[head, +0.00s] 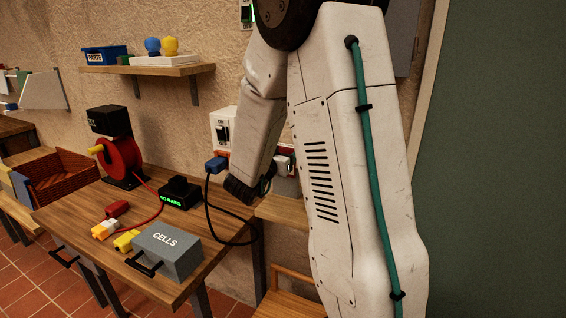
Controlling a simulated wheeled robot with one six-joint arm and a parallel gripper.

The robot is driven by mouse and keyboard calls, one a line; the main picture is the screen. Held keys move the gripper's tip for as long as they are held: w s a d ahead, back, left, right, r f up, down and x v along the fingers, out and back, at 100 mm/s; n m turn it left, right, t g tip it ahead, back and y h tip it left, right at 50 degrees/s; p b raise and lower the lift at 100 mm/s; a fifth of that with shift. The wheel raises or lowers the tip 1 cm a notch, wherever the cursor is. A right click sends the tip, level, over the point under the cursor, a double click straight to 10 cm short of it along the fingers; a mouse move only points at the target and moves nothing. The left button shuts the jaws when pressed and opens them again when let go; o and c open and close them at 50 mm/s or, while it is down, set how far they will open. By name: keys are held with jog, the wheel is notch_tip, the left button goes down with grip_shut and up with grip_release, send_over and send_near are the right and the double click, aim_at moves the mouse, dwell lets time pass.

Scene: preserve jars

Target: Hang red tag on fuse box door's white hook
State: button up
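My white arm fills the middle of the head view and hides much of the wall behind it. Its dark end, my gripper (243,189), is low at the wall, just right of the workbench. Its fingers do not show clearly, so I cannot tell whether it is open or holds anything. I cannot make out a red tag or a white hook. A grey panel (404,38) shows partly behind my arm at the upper right; I cannot tell whether it is the fuse box door.
The wooden workbench (78,217) carries a red cable reel (121,159), a black "NO MAINS" box (180,194), a grey CELLS box (168,249) and several small connectors. A blue plug (215,165) sits at a white switched socket (224,127). Its black cable hangs close by my gripper.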

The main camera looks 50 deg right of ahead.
notch_tip(320, 180, up, 14)
dwell(0.4)
jog(key=shift+f, duration=0.1)
jog(key=shift+o, duration=0.5)
jog(key=shift+a, duration=0.1)
